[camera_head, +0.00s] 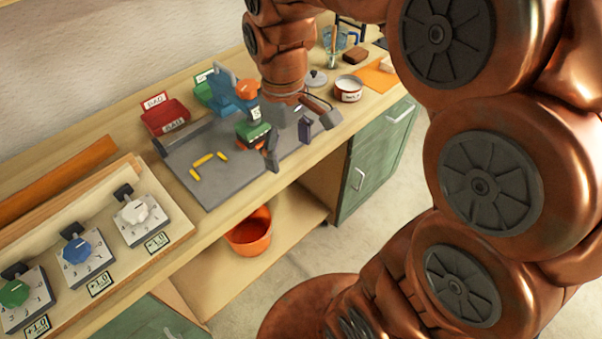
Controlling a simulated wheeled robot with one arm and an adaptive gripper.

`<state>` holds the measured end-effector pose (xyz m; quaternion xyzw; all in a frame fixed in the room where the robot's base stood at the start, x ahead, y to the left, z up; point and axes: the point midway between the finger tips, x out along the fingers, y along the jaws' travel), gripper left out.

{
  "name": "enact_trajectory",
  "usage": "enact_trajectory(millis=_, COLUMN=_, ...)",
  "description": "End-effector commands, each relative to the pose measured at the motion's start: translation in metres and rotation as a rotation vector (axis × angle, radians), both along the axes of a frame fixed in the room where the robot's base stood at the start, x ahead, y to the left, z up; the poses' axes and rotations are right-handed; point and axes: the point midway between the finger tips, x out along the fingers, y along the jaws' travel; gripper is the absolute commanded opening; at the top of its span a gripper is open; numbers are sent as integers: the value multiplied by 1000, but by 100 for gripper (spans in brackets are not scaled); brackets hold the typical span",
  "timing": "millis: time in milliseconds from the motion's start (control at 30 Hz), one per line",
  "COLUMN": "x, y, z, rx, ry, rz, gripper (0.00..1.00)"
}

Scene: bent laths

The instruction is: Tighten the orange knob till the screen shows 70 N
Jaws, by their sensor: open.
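The orange knob (247,89) sits at the right of a blue clamp-like fixture (222,91) on the grey work plate. A small pale patch (255,113) below the knob may be the screen; no reading is legible. A green block (252,132) with orange edges is under it. My gripper (300,138) hangs over the plate, right of the knob and apart from it in the picture. Its dark fingers are spread, and I see nothing held between them. My wrist covers part of the plate behind.
Red (165,117) and green (203,92) bins stand behind the plate (215,182), which carries yellow strips. Green, blue and white dials (136,212) line the left bench. An orange bucket (249,232) is below.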

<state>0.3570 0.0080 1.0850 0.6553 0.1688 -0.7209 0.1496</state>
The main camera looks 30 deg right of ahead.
Motion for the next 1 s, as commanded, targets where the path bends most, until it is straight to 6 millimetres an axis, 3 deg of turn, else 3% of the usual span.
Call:
enact_trajectory(millis=300, x=-36, y=-2, z=-17, rx=-13, ry=13, rz=-91, gripper=84)
enact_trajectory(millis=867, x=-47, y=-2, z=-21, rx=-17, ry=18, rz=-120, gripper=84)
enact_trajectory(millis=1000, x=-64, y=-3, z=-24, rx=-22, ry=23, rz=-159, gripper=84)
